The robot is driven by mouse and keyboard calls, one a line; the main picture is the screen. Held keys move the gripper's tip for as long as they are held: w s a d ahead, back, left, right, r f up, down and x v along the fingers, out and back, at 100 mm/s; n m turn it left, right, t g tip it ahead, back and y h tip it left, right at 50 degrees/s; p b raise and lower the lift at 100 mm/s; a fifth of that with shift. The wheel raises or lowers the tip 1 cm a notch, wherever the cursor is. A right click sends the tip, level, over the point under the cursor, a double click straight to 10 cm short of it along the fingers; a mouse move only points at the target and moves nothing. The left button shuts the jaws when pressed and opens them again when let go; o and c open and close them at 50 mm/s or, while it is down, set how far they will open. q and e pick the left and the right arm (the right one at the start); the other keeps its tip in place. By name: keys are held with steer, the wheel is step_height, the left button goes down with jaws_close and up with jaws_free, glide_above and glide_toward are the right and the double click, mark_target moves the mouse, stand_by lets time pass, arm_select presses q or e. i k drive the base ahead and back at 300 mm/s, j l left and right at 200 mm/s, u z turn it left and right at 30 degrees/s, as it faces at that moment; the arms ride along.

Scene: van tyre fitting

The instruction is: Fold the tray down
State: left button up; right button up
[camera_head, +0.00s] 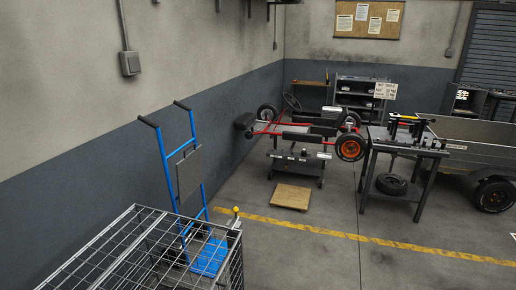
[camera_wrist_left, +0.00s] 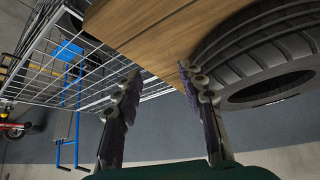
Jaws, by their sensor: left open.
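A blue hand truck (camera_head: 200,190) stands upright near the wall in the head view, with dark handle grips on top. A flat dark grey panel (camera_head: 188,174), perhaps the tray, sits upright against its frame. A blue plate (camera_head: 209,257) lies low at its foot, partly behind the wire cage. The hand truck (camera_wrist_left: 75,95) also shows upside down at the left of the left wrist view. My left gripper (camera_wrist_left: 158,73) is open and empty, its fingers apart in front of a wooden board, well away from the hand truck. My right gripper is in neither view.
A wire mesh cage (camera_head: 128,217) fills the lower left foreground. The wooden board (camera_wrist_left: 150,35) and a large tyre (camera_wrist_left: 270,55) are close to my left gripper. A yellow knob (camera_head: 236,209) stands beside the cage.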

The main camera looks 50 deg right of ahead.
mark_target(189, 169)
steer(key=z, duration=1.2)
steer(key=u, duration=0.6)
steer(key=i+l+u, duration=0.3)
steer(key=l+u, duration=0.3)
steer(key=l, duration=0.15)
steer(key=i+l+u, duration=0.1)
steer(key=l+u, duration=0.2)
steer(key=l, duration=0.15)
steer(key=i+l+u, duration=0.1)
steer(key=l+u, duration=0.35)
steer(key=l, duration=3.7)
steer(key=k+j, duration=0.05)
